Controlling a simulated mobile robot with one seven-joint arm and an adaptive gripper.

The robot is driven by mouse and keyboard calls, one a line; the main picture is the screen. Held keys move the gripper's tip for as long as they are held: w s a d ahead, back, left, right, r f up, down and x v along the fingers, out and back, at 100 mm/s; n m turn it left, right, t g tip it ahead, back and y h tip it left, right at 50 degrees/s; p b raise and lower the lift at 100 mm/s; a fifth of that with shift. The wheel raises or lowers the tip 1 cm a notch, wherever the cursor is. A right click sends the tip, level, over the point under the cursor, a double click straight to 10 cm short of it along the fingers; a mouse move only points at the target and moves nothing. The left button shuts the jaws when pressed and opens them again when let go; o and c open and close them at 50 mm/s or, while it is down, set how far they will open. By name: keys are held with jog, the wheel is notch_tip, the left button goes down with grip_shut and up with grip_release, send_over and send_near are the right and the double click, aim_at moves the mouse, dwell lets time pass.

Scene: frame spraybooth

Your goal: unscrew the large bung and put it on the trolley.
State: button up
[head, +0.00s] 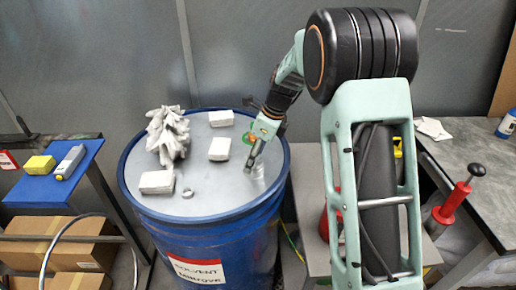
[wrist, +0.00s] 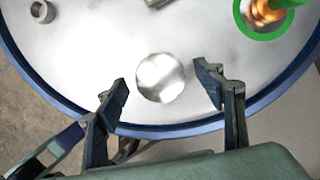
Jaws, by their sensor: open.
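The large bung, as far as I can tell, is a bright, shiny round disc (wrist: 161,77) in the lid of a blue drum (head: 215,265), near the rim. In the head view it shows faintly (head: 259,173) beside my fingertips. My gripper (head: 252,163) points down over the lid. In the wrist view my gripper (wrist: 163,88) is open and empty, with one finger on each side of the disc and a gap on both sides. The blue-topped stand (head: 85,163) at the left looks like the trolley; its legs are partly cut off.
A yellow block and grey device lie on the blue top. A grey bench (head: 475,150) stands right.

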jog(key=shift+f, duration=0.25)
jog(key=c, duration=1.2)
jog(key=o, duration=0.4)
jog(key=c, duration=0.3)
jog(key=shift+w+r+n+g+p, duration=0.1)
jog(key=shift+r+n+g+p, duration=0.15)
jog(key=shift+n+p, duration=0.75)
jog(key=shift+f+n+g, duration=0.15)
jog(key=shift+n+g, duration=0.2)
jog(key=shift+n, duration=0.95)
